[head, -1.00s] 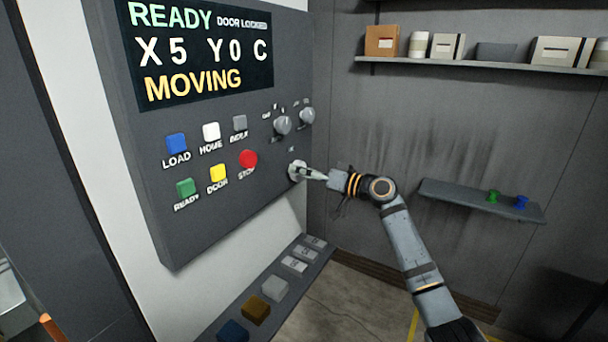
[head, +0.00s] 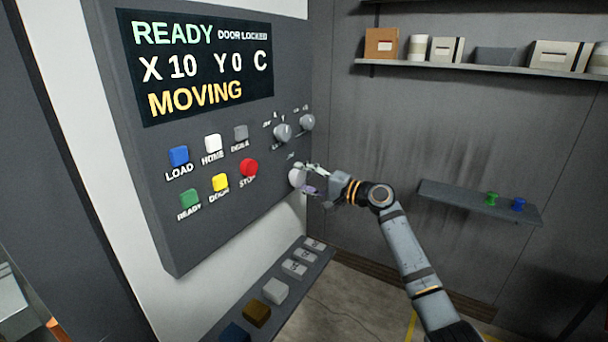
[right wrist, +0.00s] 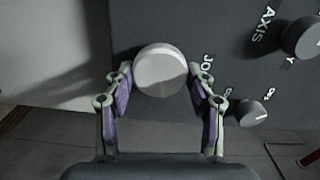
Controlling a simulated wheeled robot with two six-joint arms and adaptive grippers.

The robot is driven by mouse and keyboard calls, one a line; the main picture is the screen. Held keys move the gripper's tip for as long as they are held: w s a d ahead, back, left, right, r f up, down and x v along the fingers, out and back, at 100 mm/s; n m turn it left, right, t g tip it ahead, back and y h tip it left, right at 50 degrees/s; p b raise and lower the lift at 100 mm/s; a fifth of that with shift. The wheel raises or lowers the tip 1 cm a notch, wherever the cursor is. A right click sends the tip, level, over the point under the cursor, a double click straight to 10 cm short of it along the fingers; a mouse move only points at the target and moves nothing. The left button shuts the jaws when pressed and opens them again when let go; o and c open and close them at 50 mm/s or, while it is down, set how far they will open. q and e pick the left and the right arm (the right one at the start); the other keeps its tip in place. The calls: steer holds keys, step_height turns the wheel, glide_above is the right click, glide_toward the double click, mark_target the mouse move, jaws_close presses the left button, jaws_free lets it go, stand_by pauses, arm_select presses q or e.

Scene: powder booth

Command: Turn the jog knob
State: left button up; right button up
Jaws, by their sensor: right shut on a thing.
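The jog knob (head: 296,178) is a round pale knob low on the right side of the grey control panel (head: 215,235). My right gripper (head: 304,178) is at it, with one finger above and one below in the head view. In the right wrist view the knob (right wrist: 160,66) sits between the two fingertips, which are shut on its sides. A partly hidden label starting "JO" is beside it. The panel's display (head: 200,70) reads READY, DOOR LOCKED, X 10, Y 0, C and MOVING. My left gripper is not in view.
Two smaller knobs (head: 283,133) are above the jog knob. The red stop button (head: 249,168) and several coloured buttons are to its left. A ledge with blocks (head: 275,291) runs below the panel. A small shelf (head: 455,197) and a higher loaded shelf (head: 480,68) are on the right wall.

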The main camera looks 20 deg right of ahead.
steer(key=m+p, duration=0.4)
steer(key=m, duration=0.2)
steer(key=shift+r+m, duration=0.15)
steer(key=shift+m, duration=0.15)
steer(key=m+p, duration=0.3)
steer(key=m, duration=0.1)
steer(key=shift+f+m, duration=0.2)
steer(key=shift+m, duration=0.1)
steer(key=shift+f, duration=0.1)
steer(key=o, duration=1.2)
steer(key=shift+c, duration=0.2)
